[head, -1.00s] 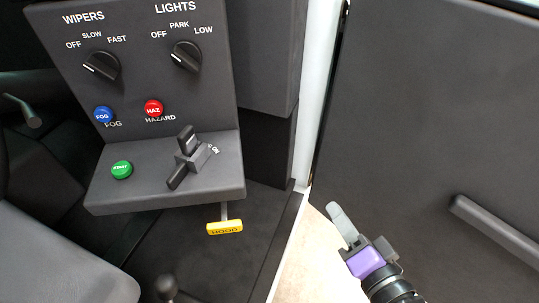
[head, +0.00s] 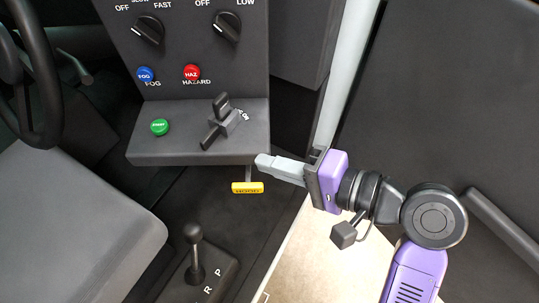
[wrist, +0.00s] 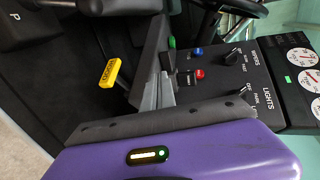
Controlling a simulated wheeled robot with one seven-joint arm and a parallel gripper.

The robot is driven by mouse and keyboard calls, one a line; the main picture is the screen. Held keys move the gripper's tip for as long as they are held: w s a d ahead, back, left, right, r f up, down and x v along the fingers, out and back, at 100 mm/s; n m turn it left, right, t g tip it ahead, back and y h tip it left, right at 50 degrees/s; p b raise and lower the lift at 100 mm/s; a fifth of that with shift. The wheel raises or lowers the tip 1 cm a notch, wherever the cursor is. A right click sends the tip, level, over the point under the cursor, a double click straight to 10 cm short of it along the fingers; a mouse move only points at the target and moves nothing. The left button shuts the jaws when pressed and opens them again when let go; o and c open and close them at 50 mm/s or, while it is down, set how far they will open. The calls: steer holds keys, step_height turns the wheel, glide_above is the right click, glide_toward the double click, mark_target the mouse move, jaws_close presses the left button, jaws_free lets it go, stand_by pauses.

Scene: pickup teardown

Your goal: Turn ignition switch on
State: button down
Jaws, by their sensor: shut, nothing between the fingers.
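My gripper (head: 262,162) is shut and empty. Its pale fingertips are below and right of the switch, just off the ledge's lower right edge and above the yellow HOOD handle (head: 247,188). In the wrist view the purple gripper body fills the bottom, and the panel with the green button (wrist: 172,42) is beyond it.
Above the ledge are the blue FOG button (head: 145,74), the red HAZ button (head: 191,72), the WIPERS knob (head: 148,29) and the LIGHTS knob (head: 227,25). A gear lever (head: 194,248), a seat (head: 75,215) and a steering wheel (head: 38,85) are at left. The door panel (head: 450,110) is at right.

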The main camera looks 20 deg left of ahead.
mark_target(209, 143)
steer(key=x, duration=0.3)
steer(key=p+x, duration=0.1)
steer(key=x, duration=0.3)
steer(key=r+x, duration=0.1)
steer(key=x, duration=0.3)
steer(key=shift+a+p, duration=0.15)
steer(key=shift+p, duration=0.15)
